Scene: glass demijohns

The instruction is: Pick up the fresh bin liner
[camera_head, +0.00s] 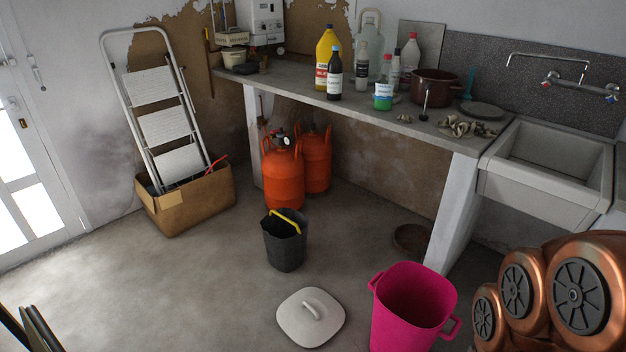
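A dark grey, bag-like open container (285,246) with a yellow band (284,221) across its top stands upright on the floor near the middle. It may be the bin liner, but I cannot tell whether it is a liner or a stiff bucket. A bright pink bin (408,312) with side handles stands open at the front, right of centre. A pale square lid (309,317) with a raised grip lies flat on the floor between them.
Two orange gas bottles (283,178) stand under the counter (290,84), behind the dark container. The counter holds bottles and a brown pot (434,88). A cardboard box (190,204) with a stepladder (160,120) stands left. A sink (545,170) is at right. Left-front floor is mostly clear.

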